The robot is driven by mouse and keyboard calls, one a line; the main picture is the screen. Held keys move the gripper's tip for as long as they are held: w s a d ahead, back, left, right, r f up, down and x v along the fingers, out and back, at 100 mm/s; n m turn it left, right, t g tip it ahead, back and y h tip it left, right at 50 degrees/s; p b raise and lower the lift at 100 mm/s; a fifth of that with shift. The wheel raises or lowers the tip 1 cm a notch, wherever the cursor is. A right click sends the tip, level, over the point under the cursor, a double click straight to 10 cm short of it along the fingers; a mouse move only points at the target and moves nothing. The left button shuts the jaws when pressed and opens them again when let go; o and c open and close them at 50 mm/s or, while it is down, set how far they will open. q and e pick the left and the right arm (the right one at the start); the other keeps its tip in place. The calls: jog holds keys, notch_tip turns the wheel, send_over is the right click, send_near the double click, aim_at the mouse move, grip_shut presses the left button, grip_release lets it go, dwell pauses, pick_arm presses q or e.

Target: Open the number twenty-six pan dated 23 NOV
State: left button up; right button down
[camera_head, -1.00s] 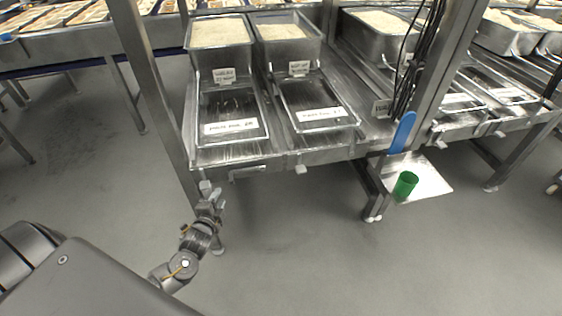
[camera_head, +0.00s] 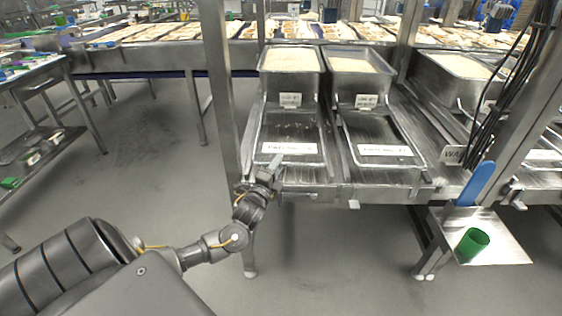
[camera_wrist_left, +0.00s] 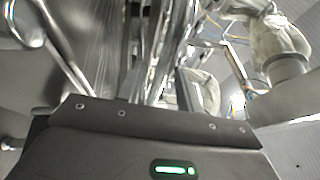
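Two steel pans with clear lids stand side by side on the steel rack. The left pan (camera_head: 262,133) has a white label (camera_head: 289,148) on its front and a small tag (camera_head: 290,100) behind it. The right pan (camera_head: 350,145) has a similar label (camera_head: 385,150). The small date print is too blurred to read, and I cannot confirm which pan is number twenty-six. My left gripper (camera_head: 274,166) is at the front edge of the left pan, just below its label. Its fingers look apart and empty in the left wrist view (camera_wrist_left: 160,75). My right gripper is out of view.
Rice-filled bins (camera_head: 291,58) stand behind the lids. A steel post (camera_head: 222,90) rises left of the pans. Floor in front is clear.

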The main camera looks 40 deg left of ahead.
pick_arm(q)
jog(key=shift+x, duration=1.4)
jog(key=shift+c, duration=0.4)
grip_shut()
